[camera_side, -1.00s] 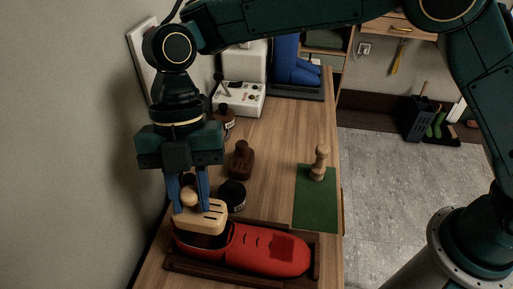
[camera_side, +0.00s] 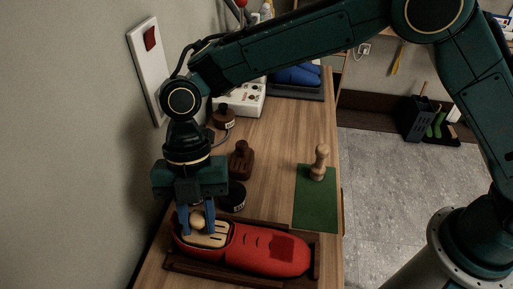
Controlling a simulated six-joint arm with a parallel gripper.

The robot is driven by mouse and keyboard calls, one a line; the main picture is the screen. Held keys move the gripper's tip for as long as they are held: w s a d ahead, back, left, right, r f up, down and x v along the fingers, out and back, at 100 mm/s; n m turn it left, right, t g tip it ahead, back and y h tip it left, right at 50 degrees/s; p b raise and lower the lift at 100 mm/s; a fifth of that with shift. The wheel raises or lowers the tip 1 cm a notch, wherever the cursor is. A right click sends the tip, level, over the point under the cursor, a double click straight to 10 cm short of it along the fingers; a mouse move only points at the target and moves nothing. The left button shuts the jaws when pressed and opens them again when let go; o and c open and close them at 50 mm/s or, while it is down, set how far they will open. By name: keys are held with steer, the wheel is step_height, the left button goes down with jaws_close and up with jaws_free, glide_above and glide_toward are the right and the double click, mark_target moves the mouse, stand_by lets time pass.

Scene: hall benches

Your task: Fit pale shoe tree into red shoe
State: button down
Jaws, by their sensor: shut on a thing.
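The red shoe (camera_side: 262,248) lies in a dark wooden tray (camera_side: 222,274) at the front of the bench, its toe to the right. The pale shoe tree (camera_side: 206,237) sits down in the shoe's opening at the left end, its slotted top about level with the rim. My gripper (camera_side: 197,226) is above the opening, its blue fingers shut on the round knob of the shoe tree. The lower part of the shoe tree is hidden inside the shoe.
A dark round tin (camera_side: 232,196) stands just behind the shoe, close to my gripper. A brown wooden piece (camera_side: 241,160) stands farther back. A green mat (camera_side: 314,208) with a wooden knobbed piece (camera_side: 320,162) lies at the right edge. The wall is close on the left.

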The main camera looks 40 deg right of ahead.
steer(key=shift+f, duration=0.35)
steer(key=shift+f, duration=0.1)
steer(key=c, duration=1.1)
jaws_free()
steer(key=shift+c, duration=0.2)
steer(key=shift+v, duration=3.75)
